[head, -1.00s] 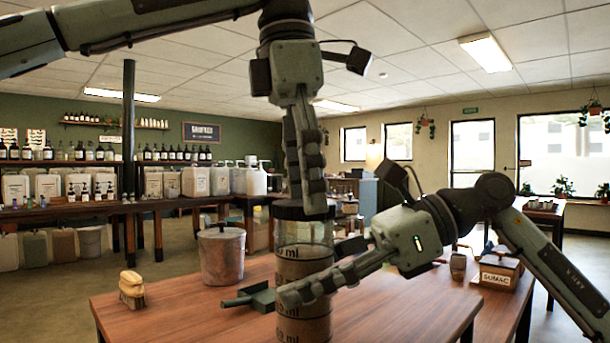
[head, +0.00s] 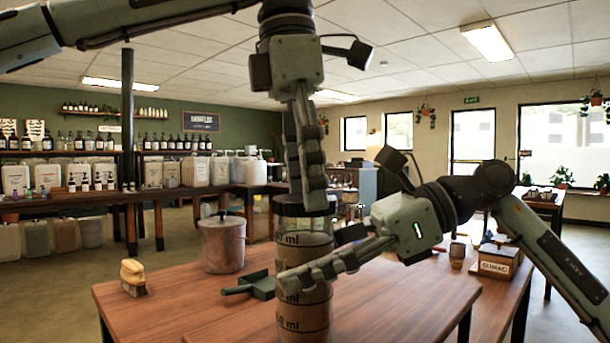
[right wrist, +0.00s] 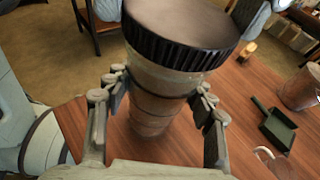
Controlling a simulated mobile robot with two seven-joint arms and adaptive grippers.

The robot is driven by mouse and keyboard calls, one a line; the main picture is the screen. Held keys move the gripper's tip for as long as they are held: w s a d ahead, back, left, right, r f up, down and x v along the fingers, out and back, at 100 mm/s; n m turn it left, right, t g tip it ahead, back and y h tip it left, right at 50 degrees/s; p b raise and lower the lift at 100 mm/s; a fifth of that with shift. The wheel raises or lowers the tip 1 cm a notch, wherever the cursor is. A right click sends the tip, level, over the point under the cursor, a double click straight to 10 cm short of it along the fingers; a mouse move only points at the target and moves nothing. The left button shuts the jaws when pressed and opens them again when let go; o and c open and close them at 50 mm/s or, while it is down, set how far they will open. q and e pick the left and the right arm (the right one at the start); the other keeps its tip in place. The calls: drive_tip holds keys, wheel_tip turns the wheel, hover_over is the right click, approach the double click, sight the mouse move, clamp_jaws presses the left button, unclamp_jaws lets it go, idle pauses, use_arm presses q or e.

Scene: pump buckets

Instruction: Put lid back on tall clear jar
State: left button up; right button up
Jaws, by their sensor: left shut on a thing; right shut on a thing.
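The tall clear jar (head: 305,316) stands upright on the wooden table, with brown contents and dark "ml" markings. Its dark round lid (head: 288,207) is at the jar's mouth and looks level. In the right wrist view the lid (right wrist: 183,44) has a ribbed black edge and covers the jar's top; I cannot tell whether it is fully seated. My left gripper (head: 313,203) points down from above and is shut on the lid. My right gripper (head: 290,283) comes from the right and is shut around the jar's body, with fingers on both sides in the wrist view.
A lidded grey bucket (head: 222,245) stands behind left of the jar. A dark green dustpan (head: 258,285) lies beside the jar, and a brush (head: 133,278) sits at the left edge. A "SUMAC" box (head: 497,262) is at the right. The front left table is clear.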

use_arm(q)
drive_tip(key=m, duration=0.6)
drive_tip(key=shift+g, duration=0.3)
drive_tip(key=m, duration=0.3)
drive_tip(key=shift+m, duration=0.3)
drive_tip(key=m, duration=0.4)
drive_tip(key=shift+g+y, duration=0.3)
drive_tip(key=shift+g, duration=0.1)
drive_tip(key=m, duration=0.4)
drive_tip(key=shift+y, duration=0.3)
drive_tip(key=m, duration=0.4)
drive_tip(key=shift+m, duration=0.4)
drive_tip(key=m+y, duration=0.1)
drive_tip(key=m, duration=0.5)
drive_tip(key=shift+m, duration=0.4)
drive_tip(key=o, duration=0.8)
drive_tip(key=shift+f, duration=0.1)
